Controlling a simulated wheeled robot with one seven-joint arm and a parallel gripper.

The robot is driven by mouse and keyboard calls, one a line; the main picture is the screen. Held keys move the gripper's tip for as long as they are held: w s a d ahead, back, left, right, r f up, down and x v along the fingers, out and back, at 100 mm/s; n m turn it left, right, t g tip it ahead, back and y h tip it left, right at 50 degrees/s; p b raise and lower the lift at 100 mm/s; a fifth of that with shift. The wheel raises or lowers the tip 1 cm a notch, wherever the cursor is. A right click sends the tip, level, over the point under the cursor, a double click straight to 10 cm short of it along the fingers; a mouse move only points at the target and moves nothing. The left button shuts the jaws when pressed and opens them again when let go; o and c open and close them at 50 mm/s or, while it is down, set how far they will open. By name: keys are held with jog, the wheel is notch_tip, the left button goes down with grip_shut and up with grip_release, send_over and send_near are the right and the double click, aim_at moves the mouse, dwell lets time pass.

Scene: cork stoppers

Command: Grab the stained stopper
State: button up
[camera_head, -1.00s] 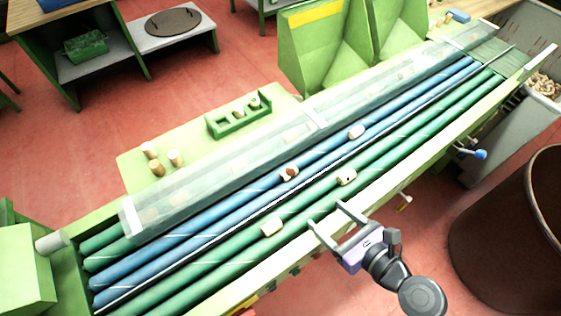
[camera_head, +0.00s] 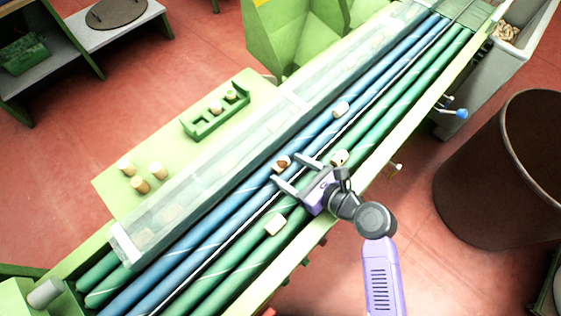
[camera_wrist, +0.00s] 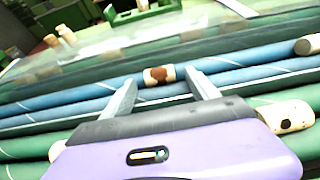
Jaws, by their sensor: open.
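The stained stopper (camera_head: 282,161) is a pale cork with a large brown patch, lying on the blue rollers (camera_head: 243,195). In the wrist view the stained stopper (camera_wrist: 159,75) lies crosswise just beyond the fingertips and between their lines. My gripper (camera_head: 287,170) is open and empty above the rollers, its two fingers pointing at the stained stopper. In the wrist view my gripper (camera_wrist: 158,84) has its fingers spread, with a gap between the left finger and the cork. I cannot tell whether a finger touches it.
A cork with small dark spots (camera_head: 339,157) and a plain cork (camera_head: 275,225) lie on the green rollers. Another cork (camera_head: 341,109) lies farther along the blue rollers. A clear cover (camera_head: 220,170) runs behind them. A green rack (camera_head: 217,117) holds corks.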

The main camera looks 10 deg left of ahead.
jog(key=shift+x, duration=1)
jog(key=c, duration=1.4)
